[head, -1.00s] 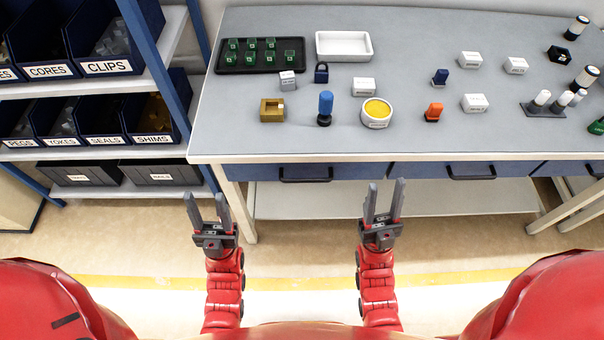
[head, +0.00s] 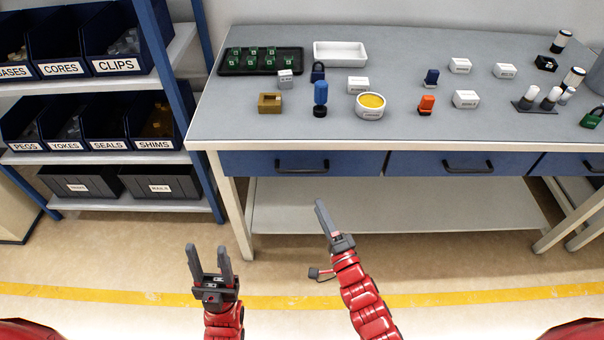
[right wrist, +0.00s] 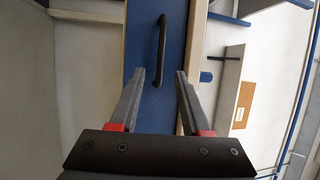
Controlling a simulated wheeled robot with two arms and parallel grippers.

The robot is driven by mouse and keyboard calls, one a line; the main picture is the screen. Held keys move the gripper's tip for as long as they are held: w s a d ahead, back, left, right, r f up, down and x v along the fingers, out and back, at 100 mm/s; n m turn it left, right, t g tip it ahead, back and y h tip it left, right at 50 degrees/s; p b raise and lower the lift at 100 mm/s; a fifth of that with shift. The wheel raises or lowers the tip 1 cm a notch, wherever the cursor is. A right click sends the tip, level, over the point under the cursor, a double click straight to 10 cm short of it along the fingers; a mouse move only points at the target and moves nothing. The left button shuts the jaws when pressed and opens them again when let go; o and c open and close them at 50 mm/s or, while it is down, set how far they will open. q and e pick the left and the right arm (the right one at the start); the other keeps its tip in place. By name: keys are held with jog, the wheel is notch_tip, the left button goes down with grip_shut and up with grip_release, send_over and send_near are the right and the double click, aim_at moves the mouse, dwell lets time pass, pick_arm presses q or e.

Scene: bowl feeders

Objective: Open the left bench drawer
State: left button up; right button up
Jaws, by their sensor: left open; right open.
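The left bench drawer (head: 252,163) is a blue front under the bench top and sits flush with the bench. Its black bar handle (head: 302,167) is at the middle of the front. My right gripper (head: 322,215) is in front of and below this drawer, apart from the handle. In the right wrist view, the drawer handle (right wrist: 158,48) lies beyond and between the open fingers of my right gripper (right wrist: 160,75), with nothing between the fingertips. My left gripper (head: 208,250) is open and empty, low over the floor and left of the right one.
The grey bench top (head: 420,120) holds a black tray, a white tray and several small parts. More blue drawers (head: 450,163) continue to the right. A shelf rack (head: 110,160) with labelled bins stands at the left. A low shelf (head: 400,205) runs under the bench.

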aim_at(302, 170)
jog(key=x, duration=1.3)
jog(key=shift+w+r, duration=0.1)
jog(key=shift+w, duration=0.05)
jog(key=shift+c, duration=0.2)
grip_shut()
dwell(0.7)
